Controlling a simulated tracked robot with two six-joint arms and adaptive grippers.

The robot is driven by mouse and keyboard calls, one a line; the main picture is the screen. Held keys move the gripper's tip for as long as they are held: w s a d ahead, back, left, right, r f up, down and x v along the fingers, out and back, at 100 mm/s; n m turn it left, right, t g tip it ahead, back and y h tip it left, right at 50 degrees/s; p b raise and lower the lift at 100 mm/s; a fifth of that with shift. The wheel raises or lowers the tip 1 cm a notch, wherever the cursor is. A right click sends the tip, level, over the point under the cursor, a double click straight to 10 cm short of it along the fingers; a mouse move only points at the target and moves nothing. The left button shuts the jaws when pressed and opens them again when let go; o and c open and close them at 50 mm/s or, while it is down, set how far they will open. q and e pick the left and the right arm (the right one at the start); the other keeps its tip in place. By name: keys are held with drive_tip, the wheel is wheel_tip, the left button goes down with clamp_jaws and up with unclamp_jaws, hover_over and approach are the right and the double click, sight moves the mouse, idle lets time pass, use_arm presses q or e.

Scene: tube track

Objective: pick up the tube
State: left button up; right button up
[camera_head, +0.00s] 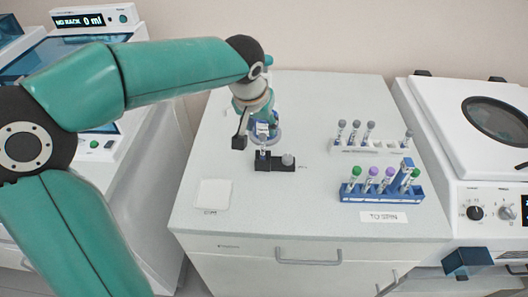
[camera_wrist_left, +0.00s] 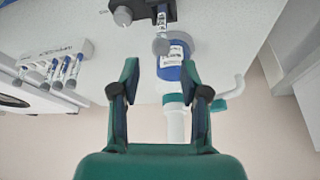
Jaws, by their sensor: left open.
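A tube (camera_head: 263,151) with a white label stands in a small black holder (camera_head: 288,167) on the white bench. In the left wrist view the tube (camera_wrist_left: 161,22) shows its grey cap (camera_wrist_left: 160,46) pointing toward me. My left gripper (camera_head: 254,128) is above and behind the holder, its fingers partly hidden in the head view. In the left wrist view my left gripper (camera_wrist_left: 160,68) is open, its fingers apart with nothing gripped, and the tube's cap appears just beyond the gap. My right gripper is not in view.
A blue-labelled bottle (camera_wrist_left: 171,66) with a spout stands close behind the tube. A white rack (camera_head: 375,148) and a blue rack (camera_head: 372,195) hold several tubes on the right. A white square (camera_head: 214,194) lies front left. Machines flank the bench.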

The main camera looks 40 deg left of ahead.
sight(262, 136)
use_arm(q)
drive_tip(key=p+x, duration=0.1)
drive_tip(key=x, duration=0.8)
drive_tip(key=shift+a, duration=0.15)
drive_tip(key=shift+s, duration=0.1)
clamp_jaws()
